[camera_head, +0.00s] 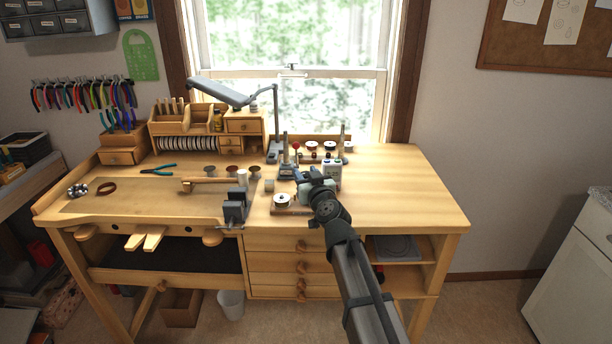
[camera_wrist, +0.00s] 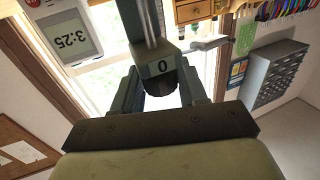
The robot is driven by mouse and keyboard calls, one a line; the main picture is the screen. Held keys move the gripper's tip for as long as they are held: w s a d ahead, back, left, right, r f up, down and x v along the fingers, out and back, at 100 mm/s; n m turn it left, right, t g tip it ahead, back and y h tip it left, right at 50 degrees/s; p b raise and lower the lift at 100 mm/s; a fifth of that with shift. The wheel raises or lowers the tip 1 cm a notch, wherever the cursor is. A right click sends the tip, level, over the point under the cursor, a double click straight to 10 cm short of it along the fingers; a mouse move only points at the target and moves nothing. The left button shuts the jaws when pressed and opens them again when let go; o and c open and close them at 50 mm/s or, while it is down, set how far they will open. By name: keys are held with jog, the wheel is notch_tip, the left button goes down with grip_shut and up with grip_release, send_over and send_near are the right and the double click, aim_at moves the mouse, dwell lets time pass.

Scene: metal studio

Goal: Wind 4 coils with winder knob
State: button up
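The winder (camera_head: 287,168) is a grey device with an upright post near the middle of the bench. My gripper (camera_head: 312,178) is just right of the winder in the head view. In the wrist view its fingers (camera_wrist: 163,98) are apart, with the dark part between or just beyond them. Contact cannot be made out.
A spool (camera_head: 282,201) sits on a small wooden base in front, and several spools (camera_head: 311,145) stand behind. A grey vise (camera_head: 235,207) is left of the gripper. The bench's right side (camera_head: 400,185) is clear.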

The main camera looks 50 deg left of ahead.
jog(key=o, duration=0.3)
jog(key=shift+d, duration=0.1)
jog(key=v, duration=1.3)
jog(key=shift+s+d, duration=0.25)
